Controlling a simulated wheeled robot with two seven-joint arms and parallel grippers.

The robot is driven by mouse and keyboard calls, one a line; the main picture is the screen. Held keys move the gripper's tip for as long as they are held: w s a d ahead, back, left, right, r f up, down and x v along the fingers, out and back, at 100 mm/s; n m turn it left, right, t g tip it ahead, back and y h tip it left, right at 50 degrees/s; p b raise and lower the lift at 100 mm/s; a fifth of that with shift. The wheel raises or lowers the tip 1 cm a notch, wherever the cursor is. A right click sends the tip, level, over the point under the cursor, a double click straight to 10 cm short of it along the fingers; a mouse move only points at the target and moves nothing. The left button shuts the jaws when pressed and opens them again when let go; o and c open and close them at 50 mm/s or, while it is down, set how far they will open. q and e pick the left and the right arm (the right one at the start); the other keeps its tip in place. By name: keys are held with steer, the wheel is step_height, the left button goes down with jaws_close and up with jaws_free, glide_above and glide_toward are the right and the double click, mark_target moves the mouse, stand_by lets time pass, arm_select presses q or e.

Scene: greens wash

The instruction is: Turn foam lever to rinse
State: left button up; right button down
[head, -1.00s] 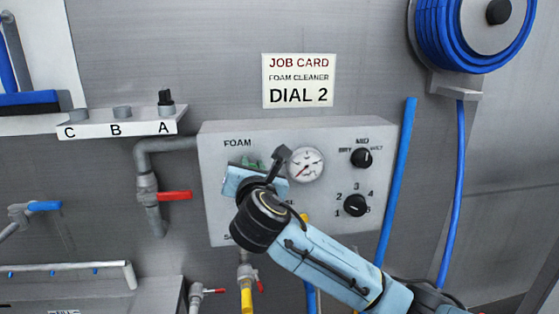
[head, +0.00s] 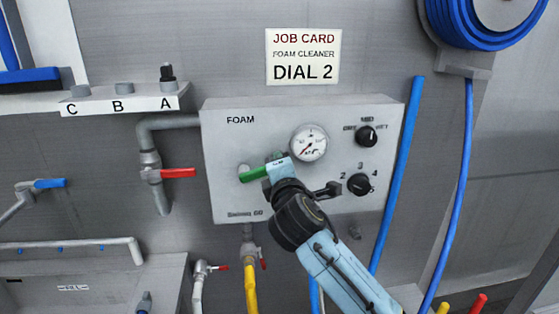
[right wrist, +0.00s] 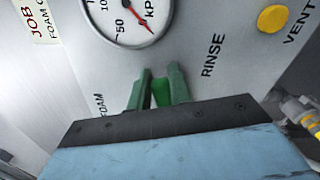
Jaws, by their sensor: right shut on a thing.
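The green foam lever (head: 253,174) is on the front of the grey FOAM panel (head: 222,135), left of and below the pressure gauge (head: 309,145). It lies nearly level, its free end toward the right. My right gripper (head: 270,168) is at that end, its arm coming from the lower right. In the right wrist view, the lever (right wrist: 162,93) is between the two fingers of my right gripper (right wrist: 159,88), which are shut on it. The words FOAM and RINSE show to either side there. The gripper hides the panel print near the lever. My left gripper is not in view.
Two black knobs (head: 366,136) (head: 358,184) are on the panel's right side. A red-handled valve (head: 178,173) is on the pipe at left. Blue hoses (head: 398,180) hang at right. A yellow hose (head: 251,290) hangs below the panel.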

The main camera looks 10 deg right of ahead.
steer(key=shift+d+f+m+b, duration=0.15)
steer(key=shift+f+m+b, duration=0.4)
steer(key=shift+f+m, duration=1)
steer(key=shift+r+m, duration=0.15)
steer(key=shift+m, duration=0.1)
steer(key=c, duration=1.3)
jaws_free()
steer(key=shift+s, duration=0.1)
steer(key=s, duration=0.9)
steer(key=s+b, duration=0.1)
steer(key=s, duration=0.3)
steer(key=shift+s+a, duration=0.15)
steer(key=shift+a, duration=0.15)
